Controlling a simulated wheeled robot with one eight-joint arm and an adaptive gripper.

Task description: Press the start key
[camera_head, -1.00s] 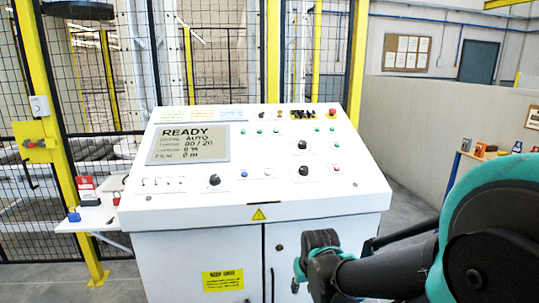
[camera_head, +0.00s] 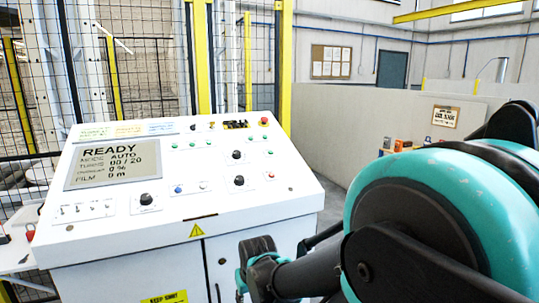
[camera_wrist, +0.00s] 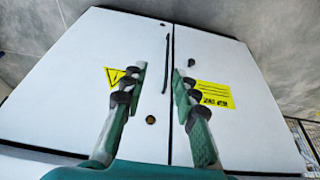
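The white control console (camera_head: 160,225) stands at left centre in the head view, its sloped top facing me. Small green buttons (camera_head: 191,145) sit right of the screen, with a blue button (camera_head: 178,189), a red button (camera_head: 271,176) and black knobs (camera_head: 239,181) lower down. I cannot read which one is the start key. My gripper (camera_head: 257,247) is below the panel, before the console's front. In the wrist view its fingers (camera_wrist: 160,80) are apart and empty, facing the cabinet doors (camera_wrist: 220,65).
A red-topped button (camera_head: 264,122) is at the panel's far right corner. A mesh fence with yellow posts (camera_head: 201,60) stands behind the console. A low grey wall (camera_head: 360,130) is at the right. A white side shelf (camera_head: 18,250) is at the left.

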